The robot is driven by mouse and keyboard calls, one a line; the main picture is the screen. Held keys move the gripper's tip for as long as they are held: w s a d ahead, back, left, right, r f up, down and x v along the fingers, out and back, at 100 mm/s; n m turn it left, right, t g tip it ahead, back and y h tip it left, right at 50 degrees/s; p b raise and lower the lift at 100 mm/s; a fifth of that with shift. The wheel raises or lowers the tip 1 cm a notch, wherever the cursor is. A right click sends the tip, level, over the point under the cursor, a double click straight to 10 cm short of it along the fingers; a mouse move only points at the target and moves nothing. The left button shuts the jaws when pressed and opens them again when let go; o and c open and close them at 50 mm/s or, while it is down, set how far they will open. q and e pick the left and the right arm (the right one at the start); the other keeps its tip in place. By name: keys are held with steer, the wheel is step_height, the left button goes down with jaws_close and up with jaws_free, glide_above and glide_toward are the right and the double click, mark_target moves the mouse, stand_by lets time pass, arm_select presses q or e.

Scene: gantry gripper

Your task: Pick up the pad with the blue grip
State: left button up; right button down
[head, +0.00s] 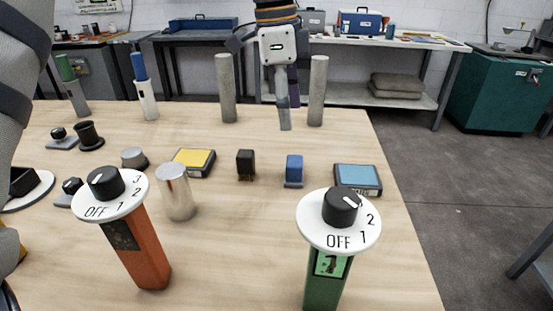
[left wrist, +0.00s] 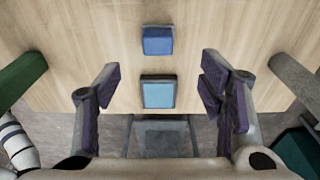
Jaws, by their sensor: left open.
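A blue block-shaped grip on a flat grey base (head: 294,170) stands on the wooden table. A square, flat pad with a light-blue top and dark rim (head: 358,179) lies to its right, near the table's right edge. My left gripper (head: 287,112) hangs pointing down above the table, behind the blue block in the head view. It is open and empty, its purple-padded fingers spread wide in the wrist view (left wrist: 160,75). My right gripper is not in view.
A black block (head: 246,164) and a yellow pad (head: 195,162) stand left of the blue block. Grey posts (head: 227,88) (head: 317,90) rise behind. Dial posts, orange (head: 144,250) and green (head: 327,285), and a metal cylinder (head: 175,192) stand in front.

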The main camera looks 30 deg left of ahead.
mark_target(295, 160)
arm_select(q)
steer(key=f, duration=0.4)
steer(key=d+f, duration=0.1)
steer(key=f, duration=0.3)
steer(key=d+f, duration=0.1)
steer(key=f, duration=0.3)
steer(key=shift+w, duration=0.25)
steer(key=shift+r, duration=0.1)
steer(key=c, duration=1.2)
